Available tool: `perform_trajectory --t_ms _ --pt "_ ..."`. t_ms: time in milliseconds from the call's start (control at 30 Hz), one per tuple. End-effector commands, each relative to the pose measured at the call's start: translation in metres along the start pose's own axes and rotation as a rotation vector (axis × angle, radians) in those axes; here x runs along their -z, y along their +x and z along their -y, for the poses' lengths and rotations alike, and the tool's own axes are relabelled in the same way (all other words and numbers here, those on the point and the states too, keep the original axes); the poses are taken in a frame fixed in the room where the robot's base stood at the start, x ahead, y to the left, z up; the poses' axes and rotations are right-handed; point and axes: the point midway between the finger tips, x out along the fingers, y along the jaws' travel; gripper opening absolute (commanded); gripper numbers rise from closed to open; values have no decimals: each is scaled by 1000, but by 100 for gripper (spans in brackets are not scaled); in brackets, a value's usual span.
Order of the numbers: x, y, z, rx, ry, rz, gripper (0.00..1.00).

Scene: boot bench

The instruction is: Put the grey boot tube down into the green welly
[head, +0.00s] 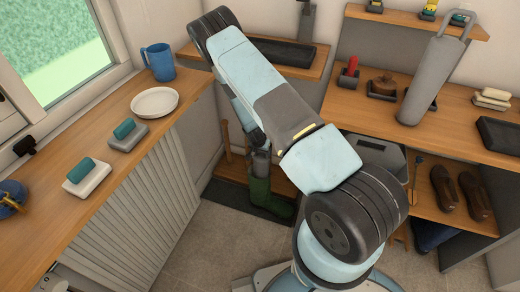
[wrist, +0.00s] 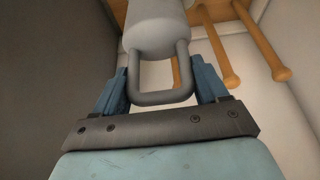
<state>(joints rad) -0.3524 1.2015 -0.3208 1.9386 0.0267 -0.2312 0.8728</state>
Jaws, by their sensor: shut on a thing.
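My gripper (wrist: 161,88) is shut on the loop handle of the grey boot tube (wrist: 157,38), one blue finger at each side of the loop. The tube's body extends away from the gripper, and its far end is out of the wrist view. In the head view a grey part of the tube (head: 261,158) shows below my gripper (head: 257,138), directly over the green welly (head: 270,198). The welly stands low down on a dark mat. My arm hides part of this area, and I cannot tell whether the tube's lower end is inside the welly's opening.
A similar grey tube with a handle (head: 432,80) stands on the right bench (head: 340,110). Brown shoes (head: 460,192) sit on the shelf below. A blue mug (head: 158,62), white plate (head: 154,102) and brushes lie on the left counter. Wooden pegs (wrist: 215,45) show beside the held tube.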

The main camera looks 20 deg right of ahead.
Motion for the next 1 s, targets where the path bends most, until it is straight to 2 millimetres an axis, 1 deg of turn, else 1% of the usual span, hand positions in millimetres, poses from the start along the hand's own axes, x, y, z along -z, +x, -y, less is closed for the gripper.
perform_trajectory --t_ms 1000 --pt "-15 38 0 0 0 -1 48"
